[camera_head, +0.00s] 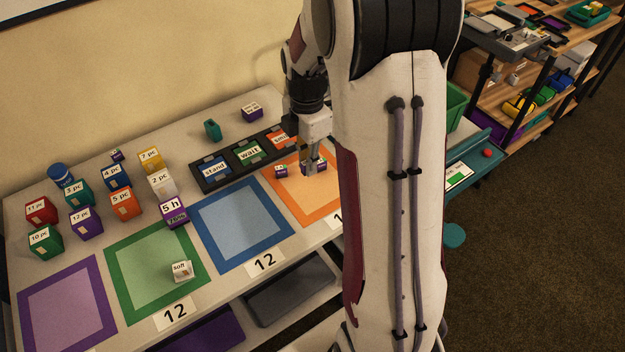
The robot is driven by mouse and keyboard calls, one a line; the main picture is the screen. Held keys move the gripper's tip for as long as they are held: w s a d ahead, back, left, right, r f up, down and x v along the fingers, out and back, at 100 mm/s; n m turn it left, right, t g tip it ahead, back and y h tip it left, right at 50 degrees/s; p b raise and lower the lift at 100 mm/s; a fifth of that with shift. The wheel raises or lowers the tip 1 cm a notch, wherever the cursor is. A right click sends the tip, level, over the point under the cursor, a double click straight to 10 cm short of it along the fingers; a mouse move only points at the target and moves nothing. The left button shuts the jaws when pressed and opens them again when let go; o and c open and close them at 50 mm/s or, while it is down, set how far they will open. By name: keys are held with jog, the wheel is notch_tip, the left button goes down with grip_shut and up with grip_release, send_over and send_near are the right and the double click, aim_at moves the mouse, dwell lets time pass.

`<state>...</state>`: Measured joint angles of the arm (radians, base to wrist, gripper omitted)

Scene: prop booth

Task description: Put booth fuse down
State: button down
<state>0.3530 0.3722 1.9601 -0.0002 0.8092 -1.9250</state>
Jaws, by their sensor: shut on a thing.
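My gripper (313,158) points down over the orange mat (325,207) at the right of the table. It is shut on a small dark purple block (316,169), low over the mat's back part. The block may be the booth fuse, but its label is unreadable. I cannot tell whether it touches the mat. Another small purple block (281,172) with a white top sits just left of it, near the mat's back left corner. My arm hides the mat's right side.
A dark strip with "stand", "wait" and orange panels (248,152) lies behind. The blue mat (238,222) is empty; a white "soft" block (181,271) is on the green mat (125,255). Several labelled blocks stand left, including a purple "5 h" block (173,214).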

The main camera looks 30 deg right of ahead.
send_over(308, 197)
jog(key=shift+f, duration=3.1)
jog(key=shift+f, duration=1.9)
jog(key=shift+f, duration=0.1)
jog(key=c, duration=2.1)
grip_release()
